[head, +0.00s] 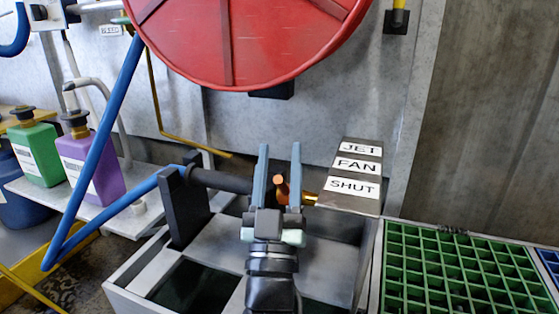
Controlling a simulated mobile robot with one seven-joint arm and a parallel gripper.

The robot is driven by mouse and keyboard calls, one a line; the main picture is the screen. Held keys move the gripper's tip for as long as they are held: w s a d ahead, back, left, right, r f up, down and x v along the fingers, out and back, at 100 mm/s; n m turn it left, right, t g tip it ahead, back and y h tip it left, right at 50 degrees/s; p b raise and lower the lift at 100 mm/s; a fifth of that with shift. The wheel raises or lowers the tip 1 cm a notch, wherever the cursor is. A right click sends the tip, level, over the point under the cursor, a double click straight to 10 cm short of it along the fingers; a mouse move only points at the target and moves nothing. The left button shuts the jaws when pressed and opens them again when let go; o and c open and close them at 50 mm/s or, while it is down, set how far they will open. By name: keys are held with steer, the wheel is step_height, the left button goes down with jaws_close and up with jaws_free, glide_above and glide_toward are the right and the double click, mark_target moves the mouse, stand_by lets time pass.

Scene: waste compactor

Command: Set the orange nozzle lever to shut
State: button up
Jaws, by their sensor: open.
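The orange nozzle lever (281,187) shows as a short orange stub between the two blue-grey fingers of my gripper (280,150). The fingers are open, one on each side of the lever; I cannot tell whether either touches it. The lever sits on the dark nozzle (222,181), which lies sideways on a black bracket (186,212) and has a brass tip (310,199) to the right. A label plate (326,199) right of the nozzle reads JET, FAN and SHUT from top to bottom. My gripper hides the lever's base, and its exact setting is unclear.
A blue hose (100,139) runs from the nozzle's left end up past a large red reel (262,40). Green (35,152) and purple (91,168) bottles stand on the left shelf. A green grid crate (452,265) stands at the right.

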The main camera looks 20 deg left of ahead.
steer(key=shift+v, duration=3.75)
steer(key=shift+r, duration=0.1)
